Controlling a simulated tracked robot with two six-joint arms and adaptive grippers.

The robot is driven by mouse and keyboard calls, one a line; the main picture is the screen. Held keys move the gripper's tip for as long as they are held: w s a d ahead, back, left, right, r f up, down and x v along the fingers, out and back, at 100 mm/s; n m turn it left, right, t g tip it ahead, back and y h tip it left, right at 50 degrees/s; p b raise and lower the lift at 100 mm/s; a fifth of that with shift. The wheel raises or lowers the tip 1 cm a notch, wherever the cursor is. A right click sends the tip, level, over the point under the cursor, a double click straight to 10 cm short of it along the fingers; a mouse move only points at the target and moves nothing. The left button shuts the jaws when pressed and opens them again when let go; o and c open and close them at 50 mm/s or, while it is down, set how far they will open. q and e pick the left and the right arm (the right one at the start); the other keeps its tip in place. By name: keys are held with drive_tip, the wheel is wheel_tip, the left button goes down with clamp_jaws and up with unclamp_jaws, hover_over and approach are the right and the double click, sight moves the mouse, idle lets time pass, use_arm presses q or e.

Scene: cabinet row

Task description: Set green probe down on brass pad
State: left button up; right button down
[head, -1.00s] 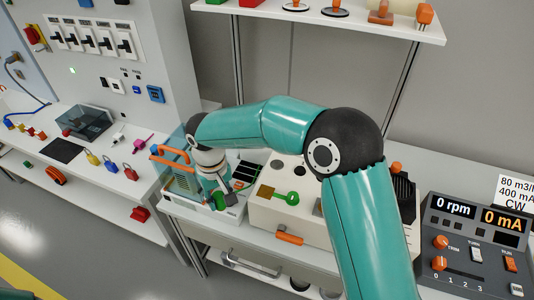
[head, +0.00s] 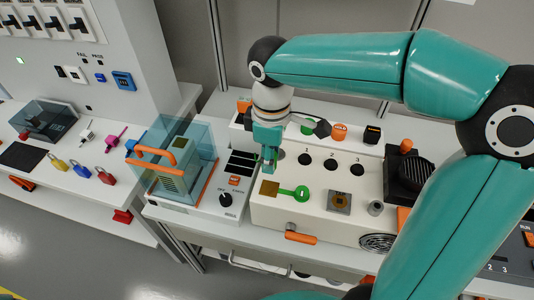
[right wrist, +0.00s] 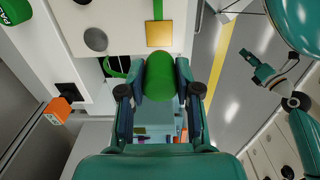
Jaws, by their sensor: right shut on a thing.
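The green probe (right wrist: 158,75) is between the fingers of my right gripper (right wrist: 160,100) in the right wrist view. In the head view my right gripper (head: 269,160) points down just behind the brass pad; the probe is hard to make out there. The brass pad (head: 270,188) is a small flat square on the front left of the cream console, joined by a green strip to a round green mark (head: 302,193). The brass pad (right wrist: 159,34) also shows in the right wrist view, beyond the probe's end and apart from it. A teal gripper, likely my left (right wrist: 265,77), shows small at right.
A clear blue box with an orange handle (head: 155,155) stands left of the console (head: 322,222). A second square pad (head: 339,201) and a grey post (head: 375,208) are to the right. A black ribbed block (head: 408,178) stands further right.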

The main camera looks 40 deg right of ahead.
wheel_tip(320, 180, down, 4)
drive_tip(key=b, duration=0.3)
drive_tip(key=shift+f+b, duration=1.45)
drive_tip(key=shift+f, duration=0.5)
drive_tip(key=shift+d+r, duration=0.1)
drive_tip(key=shift+f, duration=0.25)
drive_tip(key=c, duration=0.7)
unclamp_jaws()
